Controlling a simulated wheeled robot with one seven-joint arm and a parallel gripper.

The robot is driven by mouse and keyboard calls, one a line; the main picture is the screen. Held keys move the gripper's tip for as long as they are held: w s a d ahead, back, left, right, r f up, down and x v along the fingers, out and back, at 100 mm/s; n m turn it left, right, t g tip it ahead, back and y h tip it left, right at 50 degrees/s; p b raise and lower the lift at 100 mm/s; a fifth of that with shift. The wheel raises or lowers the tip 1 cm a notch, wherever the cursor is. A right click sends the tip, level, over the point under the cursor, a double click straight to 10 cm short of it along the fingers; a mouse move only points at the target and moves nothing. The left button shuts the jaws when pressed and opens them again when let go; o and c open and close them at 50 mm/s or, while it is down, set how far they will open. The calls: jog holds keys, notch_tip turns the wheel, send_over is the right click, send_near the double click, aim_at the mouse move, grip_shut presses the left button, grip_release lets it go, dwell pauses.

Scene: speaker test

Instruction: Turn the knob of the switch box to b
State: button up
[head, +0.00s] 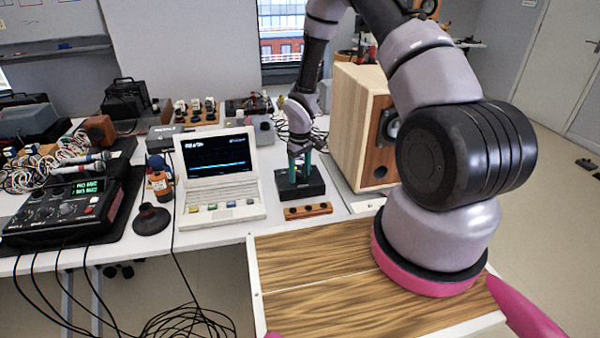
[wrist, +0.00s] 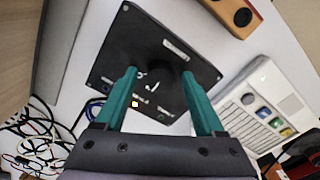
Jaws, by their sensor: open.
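The switch box (head: 312,188) is a black box on the white table, right of the laptop. It fills the middle of the wrist view (wrist: 118,48), with small white labels on its top. A dark knob (wrist: 153,86) with a white mark seems to lie between my fingers; its outline blends into the box, and I cannot read the letters or tell the setting. My gripper (head: 299,176) points down over the box. Its green fingers are open on either side of the knob in the wrist view (wrist: 159,73). I cannot tell whether they touch it.
An open laptop (head: 218,160) stands left of the box. A wooden strip with black knobs (head: 308,211) lies in front of it. A wooden speaker (head: 352,115) stands to the right. Coloured cables (wrist: 30,130) lie near the box.

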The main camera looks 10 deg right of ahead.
aim_at(300, 173)
notch_tip(300, 173, up, 11)
jog(key=shift+f, duration=0.15)
dwell(0.4)
